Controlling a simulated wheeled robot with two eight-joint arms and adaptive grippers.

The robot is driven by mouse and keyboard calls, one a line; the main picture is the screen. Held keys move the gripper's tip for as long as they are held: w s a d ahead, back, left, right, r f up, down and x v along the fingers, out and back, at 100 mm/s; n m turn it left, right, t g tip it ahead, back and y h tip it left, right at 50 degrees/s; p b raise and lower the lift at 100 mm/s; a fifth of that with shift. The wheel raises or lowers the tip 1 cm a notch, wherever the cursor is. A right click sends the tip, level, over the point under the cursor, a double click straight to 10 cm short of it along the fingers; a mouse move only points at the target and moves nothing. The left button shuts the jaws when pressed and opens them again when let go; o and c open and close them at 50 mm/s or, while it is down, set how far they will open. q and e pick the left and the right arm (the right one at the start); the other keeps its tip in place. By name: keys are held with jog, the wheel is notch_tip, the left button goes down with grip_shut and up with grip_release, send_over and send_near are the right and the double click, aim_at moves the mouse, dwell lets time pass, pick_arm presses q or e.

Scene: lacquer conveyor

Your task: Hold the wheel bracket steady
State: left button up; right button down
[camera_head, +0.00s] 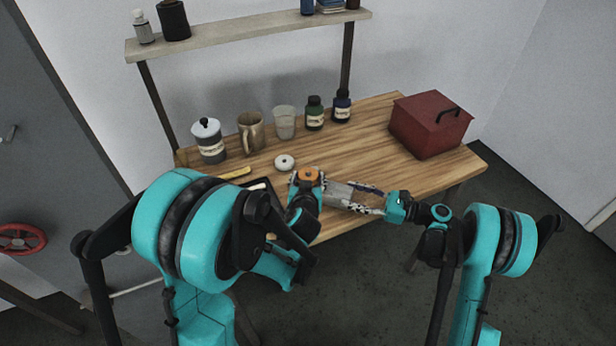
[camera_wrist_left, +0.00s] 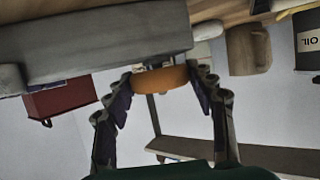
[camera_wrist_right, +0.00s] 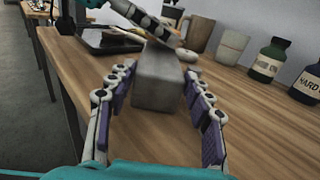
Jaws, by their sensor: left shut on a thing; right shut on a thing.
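The wheel bracket (camera_head: 338,193) is a grey metal block above the front of the wooden table. In the left wrist view the bracket (camera_wrist_left: 95,42) has an orange wheel (camera_wrist_left: 160,79) at one end. My left gripper (camera_wrist_left: 160,76) is shut on this wheel, one finger on each side. The wheel (camera_head: 309,173) also shows in the head view. My right gripper (camera_head: 352,197) is shut on the bracket's other end. In the right wrist view the fingers flank the grey bracket (camera_wrist_right: 158,80). My left fingers are mostly hidden in the head view.
A white ring (camera_head: 285,161) lies on the table (camera_head: 365,152) behind the bracket. A mug (camera_head: 250,131), a cup (camera_head: 284,122), a canister (camera_head: 209,143) and dark bottles (camera_head: 315,113) line the back. A red box (camera_head: 428,125) stands at right. A dark tray (camera_wrist_right: 110,42) lies near my left arm.

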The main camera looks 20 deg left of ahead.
pick_arm(q)
jog(key=shift+f, duration=0.2)
jog(key=o, duration=1.2)
jog(key=shift+o, duration=0.2)
jog(key=v, duration=1.2)
jog(key=shift+r, duration=0.1)
pick_arm(e)
jog(key=c, duration=0.6)
grip_release()
jog(key=shift+d, duration=0.1)
